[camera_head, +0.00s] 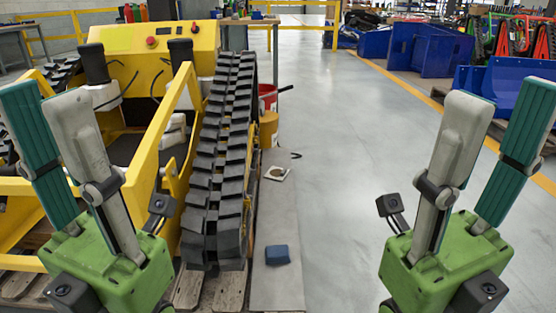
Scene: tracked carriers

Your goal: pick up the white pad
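A small white square pad (277,173) with a darker round centre lies on a grey strip (277,220) beside the black track of the yellow machine. My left gripper (42,97) is at the left, in front of the yellow machine and apart from the pad. Its fingers are spread, with nothing between them. My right gripper (502,98) is at the right above the floor, well away from the pad. Its fingers are also spread and empty.
The yellow machine's track (222,160) rises left of the pad. A blue block (277,255) lies nearer on the strip. A red bucket (268,98) and a yellow-brown container (268,130) stand behind the pad. Open floor (335,170) lies to its right; blue bins (430,48) stand farther back.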

